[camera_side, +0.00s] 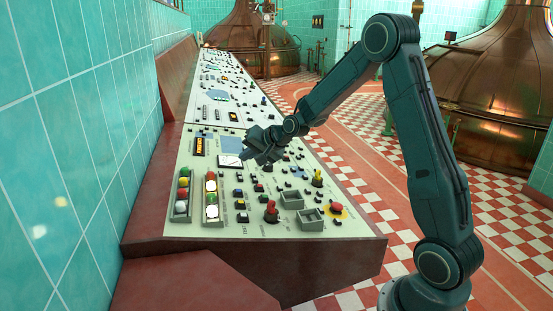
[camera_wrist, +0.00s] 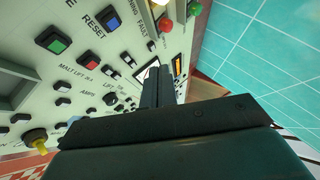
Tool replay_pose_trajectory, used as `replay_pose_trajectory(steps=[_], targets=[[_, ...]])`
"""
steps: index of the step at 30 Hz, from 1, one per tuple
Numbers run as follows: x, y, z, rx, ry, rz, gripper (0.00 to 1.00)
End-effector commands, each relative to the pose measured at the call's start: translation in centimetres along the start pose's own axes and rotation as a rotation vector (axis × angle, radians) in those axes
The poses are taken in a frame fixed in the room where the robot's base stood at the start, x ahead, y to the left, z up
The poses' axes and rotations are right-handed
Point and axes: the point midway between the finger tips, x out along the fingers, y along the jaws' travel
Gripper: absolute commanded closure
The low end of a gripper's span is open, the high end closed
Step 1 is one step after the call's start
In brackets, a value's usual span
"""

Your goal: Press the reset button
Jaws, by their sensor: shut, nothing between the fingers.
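In the wrist view the word RESET is printed on the pale panel beside a blue-topped square button (camera_wrist: 108,18). A green button (camera_wrist: 53,39) and a red button (camera_wrist: 91,67) sit near it. My gripper (camera_wrist: 157,72) is shut and empty, with its dark fingers pointing at the panel near a white meter, well away from the blue button in the picture. In the side view my gripper (camera_side: 247,158) is over the panel, beside the meter (camera_side: 230,161). The label is too small to read there. I cannot tell whether the fingertips touch the panel.
A teal tiled wall (camera_side: 70,150) stands at left. Copper kettles (camera_side: 500,75) are behind.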

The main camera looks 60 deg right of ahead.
Motion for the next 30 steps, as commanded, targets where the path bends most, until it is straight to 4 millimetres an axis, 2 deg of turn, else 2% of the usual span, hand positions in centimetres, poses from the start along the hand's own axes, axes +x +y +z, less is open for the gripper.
replay_pose_trajectory(steps=[8,30], targets=[[1.1,0.8,0.8,0.0,-0.003,0.002,1.0],[5.7,4.2,4.2,0.0,-0.002,0.002,1.0]])
